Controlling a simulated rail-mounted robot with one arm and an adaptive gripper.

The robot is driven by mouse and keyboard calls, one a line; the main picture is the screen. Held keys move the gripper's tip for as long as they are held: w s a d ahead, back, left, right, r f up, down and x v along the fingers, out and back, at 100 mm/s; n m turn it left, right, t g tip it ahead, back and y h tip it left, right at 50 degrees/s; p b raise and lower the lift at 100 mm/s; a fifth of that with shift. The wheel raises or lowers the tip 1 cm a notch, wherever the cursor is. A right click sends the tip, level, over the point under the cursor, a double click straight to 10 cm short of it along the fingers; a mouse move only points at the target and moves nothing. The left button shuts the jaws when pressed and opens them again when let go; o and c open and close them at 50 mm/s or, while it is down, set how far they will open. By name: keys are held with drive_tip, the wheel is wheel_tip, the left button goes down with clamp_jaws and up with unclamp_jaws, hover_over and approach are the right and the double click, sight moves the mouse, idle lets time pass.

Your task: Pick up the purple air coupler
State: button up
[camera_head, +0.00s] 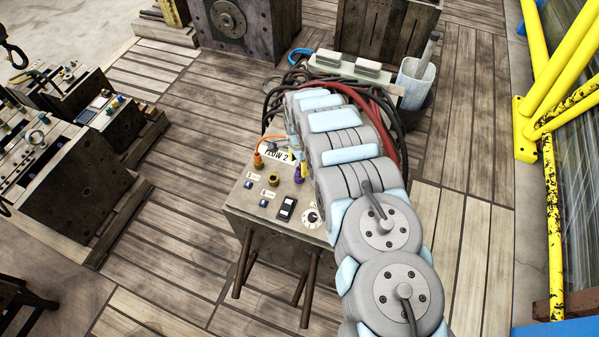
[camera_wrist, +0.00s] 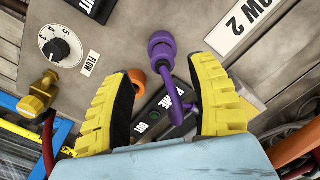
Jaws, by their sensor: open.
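The purple air coupler (camera_wrist: 162,48) is on the grey panel, with a curved purple hose (camera_wrist: 175,97) below it in the wrist view. In the head view the coupler (camera_head: 298,175) shows small, just left of my arm. My gripper (camera_wrist: 165,72) is open, with one yellow ridged finger on each side of the coupler and hose in the picture. I see no finger closed on the coupler. Whether the fingertips reach its depth is hard to tell. In the head view my arm hides most of the gripper.
An orange coupler (camera_wrist: 138,80) lies close beside the left finger. A brass fitting (camera_wrist: 40,92) and a dial (camera_wrist: 60,45) are farther left. The grey control box (camera_head: 240,198) stands on legs. Red and black hoses (camera_head: 375,105) lie behind it.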

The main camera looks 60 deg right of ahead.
sight(300, 168)
wheel_tip(300, 168, down, 2)
drive_tip(key=shift+w+d+f+b, duration=0.1)
drive_tip(key=shift+d+b, duration=0.05)
drive_tip(key=shift+b, duration=0.15)
drive_tip(key=shift+f, duration=0.9)
clamp_jaws()
